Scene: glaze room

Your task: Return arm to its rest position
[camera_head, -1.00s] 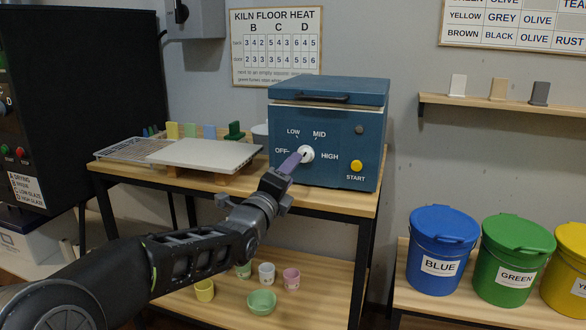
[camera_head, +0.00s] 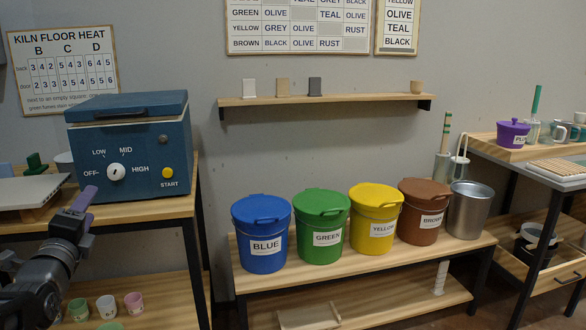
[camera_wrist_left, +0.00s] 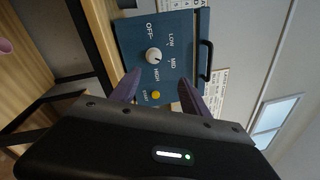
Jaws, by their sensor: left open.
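My left gripper (camera_head: 78,207) shows at the left of the head view, in front of the kiln table and a little below and left of the kiln's dial. Its purple fingers are open and hold nothing; in the left wrist view the open fingers (camera_wrist_left: 158,90) stand apart, with the blue kiln (camera_wrist_left: 185,50) beyond them. The blue kiln (camera_head: 140,160) sits on the table with its lid down. Its white dial (camera_head: 116,172) and yellow start button (camera_head: 167,173) are clear of the gripper. My right gripper is not in view.
The wooden kiln table (camera_head: 190,190) has a lower shelf with small cups (camera_head: 106,305). Lidded blue (camera_head: 262,228), green (camera_head: 321,212), yellow (camera_head: 375,208) and brown (camera_head: 424,205) buckets stand on a low bench to the right. A wall shelf (camera_head: 370,98) hangs above them.

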